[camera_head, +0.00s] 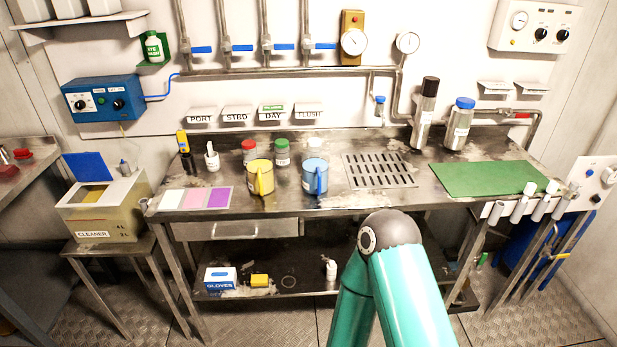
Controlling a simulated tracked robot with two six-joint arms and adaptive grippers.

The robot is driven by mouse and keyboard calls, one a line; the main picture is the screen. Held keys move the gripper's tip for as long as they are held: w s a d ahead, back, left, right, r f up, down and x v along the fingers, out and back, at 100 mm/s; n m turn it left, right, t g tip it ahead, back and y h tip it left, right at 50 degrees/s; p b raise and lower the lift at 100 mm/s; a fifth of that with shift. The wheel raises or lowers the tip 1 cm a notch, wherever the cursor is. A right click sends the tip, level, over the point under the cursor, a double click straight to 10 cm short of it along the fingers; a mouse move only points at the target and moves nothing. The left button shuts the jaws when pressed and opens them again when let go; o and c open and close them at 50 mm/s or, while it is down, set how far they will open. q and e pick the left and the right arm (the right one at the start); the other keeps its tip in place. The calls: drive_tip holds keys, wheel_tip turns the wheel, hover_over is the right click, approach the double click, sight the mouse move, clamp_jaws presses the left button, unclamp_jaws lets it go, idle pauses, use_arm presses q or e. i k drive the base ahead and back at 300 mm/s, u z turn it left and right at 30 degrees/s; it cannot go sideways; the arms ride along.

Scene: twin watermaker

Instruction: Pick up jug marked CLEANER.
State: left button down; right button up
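A beige, squarish container (105,222) labelled CLEANER, with 4L and 2L marks, stands on a small metal stool (155,262) at the left, with a blue lid (88,166) raised behind its open top. A yellow jug (255,180) and a blue jug (311,175) stand upright on the metal bench (290,207), handles towards me. I see no readable CLEANER mark on either jug. A teal link of one of my arms rises from the bottom centre, in front of the bench. Neither of my grippers is in view.
Red-capped (249,151) and green-capped (282,152) jars stand behind the jugs. A drain grate (380,171) lies to their right, then a green mat (485,178). Two tall bottles stand at the back right. Pipes and gauges line the wall. The bench's front middle is clear.

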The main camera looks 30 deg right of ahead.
sight(260, 164)
drive_tip(key=z, duration=0.35)
drive_tip(key=i, duration=1)
drive_tip(key=u, duration=0.05)
